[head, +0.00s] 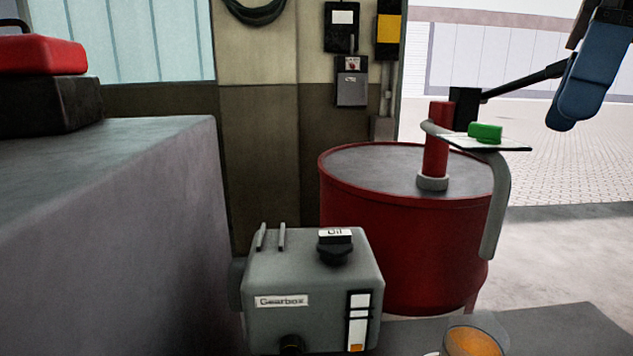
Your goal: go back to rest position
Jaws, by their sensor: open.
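My gripper (574,112) shows at the top right, with blue fingers pointing down and its wrist cut off by the picture edge. It is open. A red hand pump (437,140) stands on the red drum (400,240), with a black lever (520,82) reaching up to the right. The lever's end meets the outline of my fingers; I cannot tell whether it touches them or lies behind them. A grey spout (499,200) curves down at the drum's right side.
A grey gearbox (275,330) with a black oil cap (334,254) stands in front of the drum. A container of orange liquid (472,343) is cut off at the bottom. A green object (485,132) shows beside the pump. A grey block (110,240) fills the left. Open floor lies right.

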